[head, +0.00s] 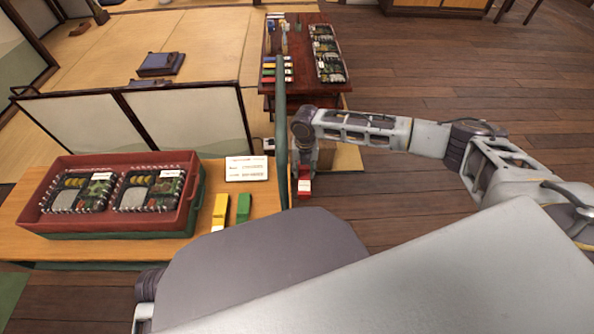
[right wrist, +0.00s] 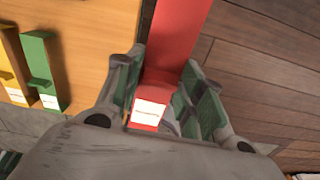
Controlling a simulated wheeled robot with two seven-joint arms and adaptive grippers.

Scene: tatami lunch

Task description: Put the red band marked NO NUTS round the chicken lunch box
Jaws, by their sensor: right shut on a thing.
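The red band (head: 304,186) with a white label is in my right gripper (head: 304,172), just off the right edge of the near table. In the right wrist view the red band (right wrist: 178,45) runs between the two fingers of my right gripper (right wrist: 165,88), which is shut on it. The label's print is too small to read. Two lunch boxes, a left one (head: 77,192) and a right one (head: 150,190), lie in the red tray (head: 118,226). I cannot tell which is chicken. My left gripper is not in view.
A yellow band (head: 220,210) and a green band (head: 243,208) stand on the near table (head: 262,200), below a white card (head: 247,168). A dark red table (head: 300,62) farther back holds more lunch boxes (head: 328,52) and coloured bands. A low screen (head: 185,118) stands behind the near table.

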